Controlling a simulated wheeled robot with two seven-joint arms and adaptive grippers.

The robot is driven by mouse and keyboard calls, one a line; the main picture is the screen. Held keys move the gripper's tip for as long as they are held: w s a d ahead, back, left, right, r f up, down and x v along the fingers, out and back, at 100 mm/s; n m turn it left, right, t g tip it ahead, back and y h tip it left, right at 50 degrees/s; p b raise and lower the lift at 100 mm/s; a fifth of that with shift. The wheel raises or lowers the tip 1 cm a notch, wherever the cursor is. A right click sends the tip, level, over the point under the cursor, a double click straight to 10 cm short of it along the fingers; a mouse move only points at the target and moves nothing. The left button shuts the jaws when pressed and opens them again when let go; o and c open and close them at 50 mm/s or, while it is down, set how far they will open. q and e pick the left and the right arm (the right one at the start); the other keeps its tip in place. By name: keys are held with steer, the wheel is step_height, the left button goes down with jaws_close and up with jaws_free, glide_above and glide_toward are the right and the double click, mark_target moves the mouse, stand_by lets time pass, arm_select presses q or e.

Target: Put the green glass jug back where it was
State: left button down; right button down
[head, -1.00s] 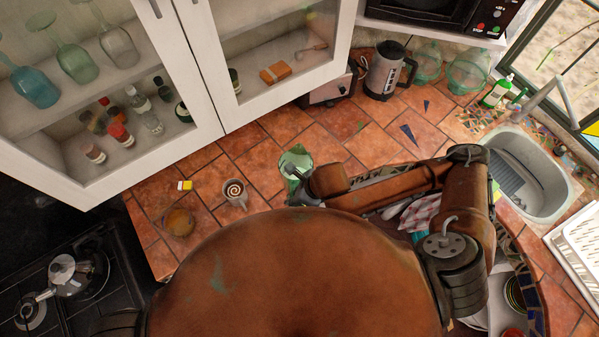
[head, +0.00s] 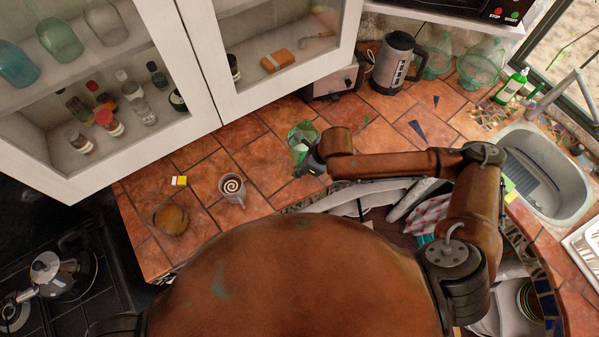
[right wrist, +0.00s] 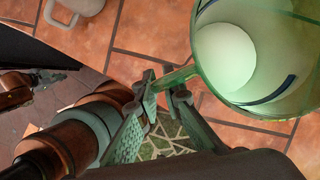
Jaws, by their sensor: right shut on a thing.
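The green glass jug (head: 301,134) is over the tiled counter, between the mug and the toaster. I cannot tell whether its base touches the tiles. My right gripper (head: 311,160) is at its near side. In the right wrist view the jug (right wrist: 208,85) fills the upper right, and my right gripper (right wrist: 163,92) is shut on its green handle. A pale round shape shows inside the jug.
A mug (head: 232,190), a yellow-white box (head: 179,181) and an amber glass (head: 171,219) stand to the left. The toaster (head: 335,82), kettle (head: 395,64) and clear green glass jars (head: 481,63) stand behind. Bare tiles lie right of the jug.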

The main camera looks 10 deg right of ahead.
steer(key=shift+w+d+f, duration=0.1)
steer(key=shift+w+f, duration=0.55)
step_height(320, 180, down, 3)
steer(key=shift+f+p, duration=0.15)
steer(key=shift+p, duration=0.35)
steer(key=c, duration=2.1)
jaws_free()
steer(key=shift+d, duration=0.1)
steer(key=v, duration=1.2)
steer(key=shift+b, duration=0.35)
